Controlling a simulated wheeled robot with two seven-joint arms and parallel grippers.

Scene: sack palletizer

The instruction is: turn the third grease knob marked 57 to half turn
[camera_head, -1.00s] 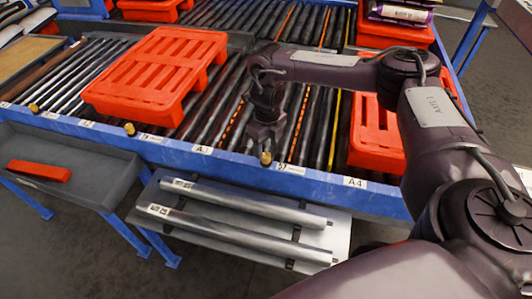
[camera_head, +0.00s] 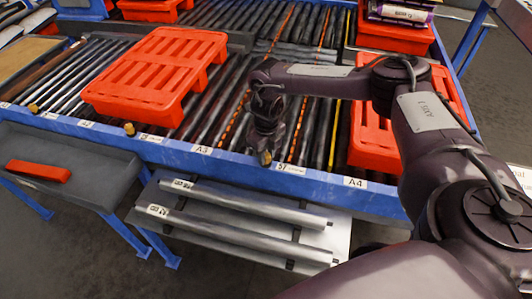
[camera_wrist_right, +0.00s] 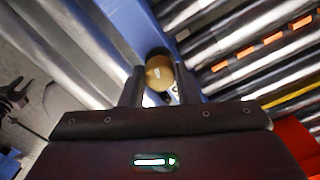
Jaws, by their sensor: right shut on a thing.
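The third brass grease knob (camera_head: 265,158) sits on the blue conveyor rail (camera_head: 225,159), just left of the label 57 (camera_head: 290,169). My right gripper (camera_head: 265,150) reaches down to it from above the rollers. In the right wrist view the round knob (camera_wrist_right: 160,73) lies between the two dark fingers of my right gripper (camera_wrist_right: 158,88), which are shut on it. A pale mark shows on the knob's face. In the head view the fingers hide part of the knob. My left gripper is not in view.
Two other brass knobs, one (camera_head: 129,128) and another (camera_head: 33,108), sit on the rail to the left. Orange pallets (camera_head: 155,75) rest on the rollers. Below the rail are loose metal rollers (camera_head: 240,207) and a grey tray (camera_head: 60,150) with an orange block.

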